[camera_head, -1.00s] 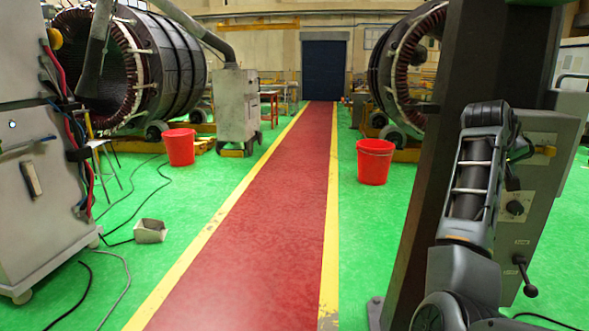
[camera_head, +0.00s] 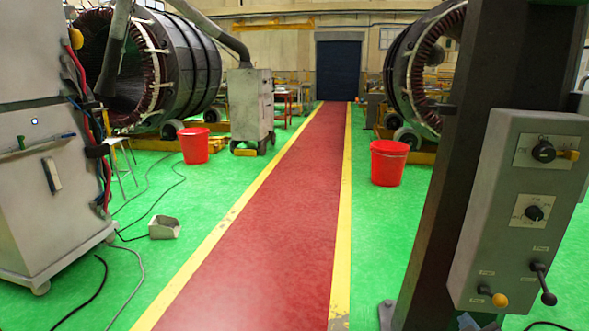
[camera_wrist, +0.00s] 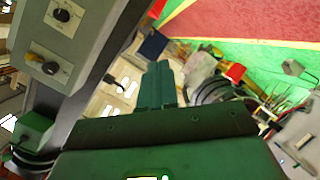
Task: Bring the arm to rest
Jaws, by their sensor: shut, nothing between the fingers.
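My gripper (camera_wrist: 161,70) shows in the wrist view as two green fingers side by side, closed together with nothing between them. It is away from any object. In the head view the gripper does not show. Only a small piece of my arm appears at the bottom edge, below the control box. The grey control box (camera_head: 500,215) on the dark column (camera_head: 500,60) has knobs and levers. It also shows at the upper left of the wrist view, tilted.
A red walkway (camera_head: 275,220) with yellow edges runs clear to a dark door. Red buckets (camera_head: 388,165) (camera_head: 194,147) stand on either side. A grey cabinet (camera_head: 45,190) with cables is at left. Large stators (camera_head: 175,65) (camera_head: 425,75) stand behind. A small scoop-like box (camera_head: 164,228) lies on the floor.

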